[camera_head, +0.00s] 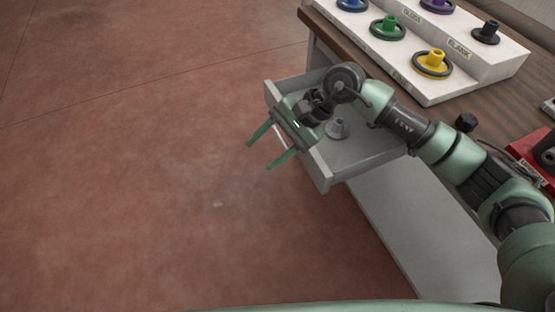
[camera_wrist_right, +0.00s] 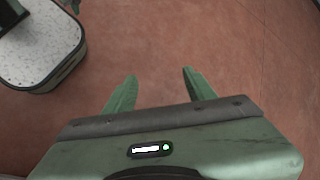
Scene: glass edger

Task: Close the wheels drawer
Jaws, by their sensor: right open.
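The wheels drawer (camera_head: 365,163) is pulled open, a light grey drawer sticking out to the left from under the wooden bench in the head view. A small grey conical piece (camera_head: 338,129) sits inside it. My right gripper (camera_head: 258,156) is open and empty. Its hand is over the drawer's front end, and its green fingers reach past the front panel above the floor. The hand hides part of the front panel; I cannot tell whether it touches it. The open fingers also show in the right wrist view (camera_wrist_right: 158,76), with only floor between them.
On the bench top (camera_head: 470,105) stands a white stepped rack (camera_head: 478,68) with several coloured wheels, including a yellow one (camera_head: 433,63) and a green one (camera_head: 388,27). A red device (camera_head: 535,155) is at the right edge. The reddish floor (camera_head: 130,180) left of the drawer is clear.

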